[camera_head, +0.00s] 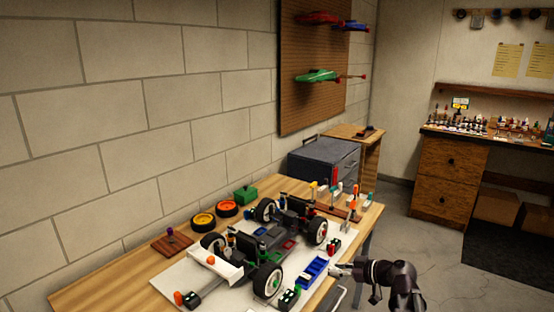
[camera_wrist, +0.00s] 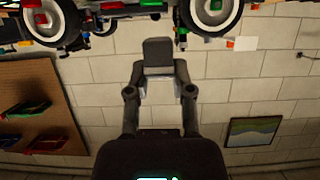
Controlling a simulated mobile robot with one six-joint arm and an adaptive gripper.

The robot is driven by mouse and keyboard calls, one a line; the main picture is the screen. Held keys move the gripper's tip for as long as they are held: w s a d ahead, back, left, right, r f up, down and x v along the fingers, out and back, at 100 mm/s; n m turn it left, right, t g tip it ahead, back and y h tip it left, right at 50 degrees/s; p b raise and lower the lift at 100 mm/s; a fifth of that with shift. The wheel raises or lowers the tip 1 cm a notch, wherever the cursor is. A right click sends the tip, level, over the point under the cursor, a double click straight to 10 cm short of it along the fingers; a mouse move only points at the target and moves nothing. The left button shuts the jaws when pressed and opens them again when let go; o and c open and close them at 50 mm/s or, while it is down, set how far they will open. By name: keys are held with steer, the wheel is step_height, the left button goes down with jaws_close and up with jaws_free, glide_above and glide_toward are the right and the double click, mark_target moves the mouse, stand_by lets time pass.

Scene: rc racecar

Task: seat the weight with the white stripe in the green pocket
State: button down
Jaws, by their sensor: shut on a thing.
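My gripper (camera_head: 338,270) is at the right edge of the workbench, just right of the blue tray (camera_head: 313,268). In the wrist view my gripper (camera_wrist: 158,88) is shut on a dark grey block (camera_wrist: 157,52) with a pale band near the fingers; I cannot tell for sure that the band is the white stripe. The RC car chassis (camera_head: 262,248) stands on a white mat, left of my gripper. A small green patch (camera_head: 276,256) shows low on the chassis, probably the green pocket; its inside is not visible. The chassis is upside down at the wrist view's top.
The workbench (camera_head: 84,290) runs along a block wall. Orange-rimmed wheels (camera_head: 203,220) and a green box (camera_head: 246,195) lie behind the car. A tool rack (camera_head: 340,205) and a grey toolbox (camera_head: 325,165) stand at the far end. The floor right of the bench is clear.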

step_height(320, 180, up, 15)
steer(key=p, duration=1.3)
steer(key=shift+f+p, duration=0.2)
steer(key=shift+p, duration=0.1)
